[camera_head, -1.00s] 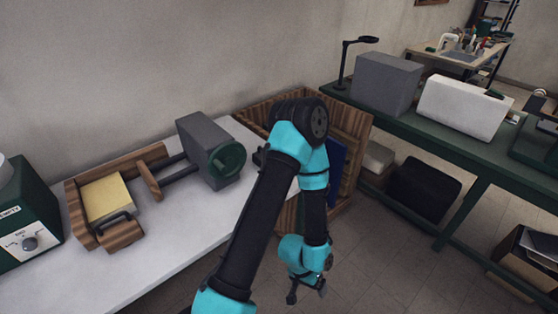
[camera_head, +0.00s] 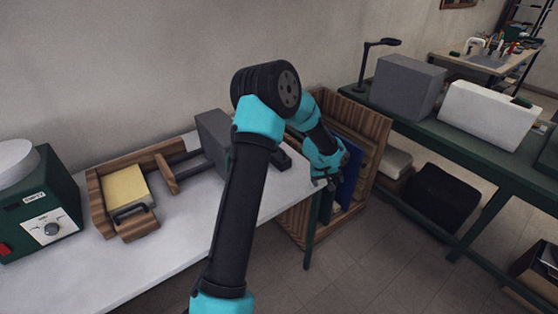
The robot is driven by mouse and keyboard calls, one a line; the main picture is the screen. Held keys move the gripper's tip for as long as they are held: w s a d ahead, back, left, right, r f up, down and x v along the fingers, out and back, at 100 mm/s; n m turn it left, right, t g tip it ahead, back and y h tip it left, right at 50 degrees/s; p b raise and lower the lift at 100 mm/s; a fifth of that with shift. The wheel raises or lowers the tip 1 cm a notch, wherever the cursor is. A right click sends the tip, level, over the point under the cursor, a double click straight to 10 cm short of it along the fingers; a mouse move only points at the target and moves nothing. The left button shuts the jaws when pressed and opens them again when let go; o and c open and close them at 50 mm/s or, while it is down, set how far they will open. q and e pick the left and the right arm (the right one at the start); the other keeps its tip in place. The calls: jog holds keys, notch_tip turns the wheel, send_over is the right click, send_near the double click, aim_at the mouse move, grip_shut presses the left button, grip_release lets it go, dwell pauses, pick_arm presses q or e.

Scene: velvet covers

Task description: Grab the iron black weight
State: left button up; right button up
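A small black object (camera_head: 283,159), which may be the iron black weight, lies near the right end of the white table, partly hidden behind my arm. My one visible arm rises from the bottom, left of centre, and I take it as the left one. It bends at a high elbow and reaches down to the right. Its gripper (camera_head: 327,181) is just off the table's right end, to the right of the black object and apart from it. Its fingers are small and dark, and their opening is unclear. My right gripper is out of view.
The white table (camera_head: 75,268) holds a wooden tray (camera_head: 159,226) with a yellow pad, a grey block (camera_head: 213,130) and a green machine (camera_head: 42,215). A wooden crate (camera_head: 375,128) stands past its right end. A green bench (camera_head: 420,130) runs along the right.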

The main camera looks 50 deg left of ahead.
pick_arm(q)
jog(key=s+a+r+n+g, duration=0.1)
jog(key=a+r+n, duration=0.3)
jog(key=a+r, duration=0.5)
jog(key=s+a+r+n+g+y, duration=0.1)
jog(key=a+r+n, duration=0.3)
jog(key=a+r, duration=0.5)
jog(key=a+g, duration=0.1)
jog(key=a, duration=0.4)
jog(key=shift+s+a+r+g+y, duration=0.2)
jog(key=shift+s+a+g+y, duration=0.1)
jog(key=shift+g, duration=0.1)
jog(key=shift+f, duration=0.1)
notch_tip(320, 180, down, 12)
jog(key=shift+f, duration=0.1)
jog(key=shift+s+a+f, duration=0.1)
jog(key=shift+s+f, duration=0.05)
jog(key=shift+f, duration=2.4)
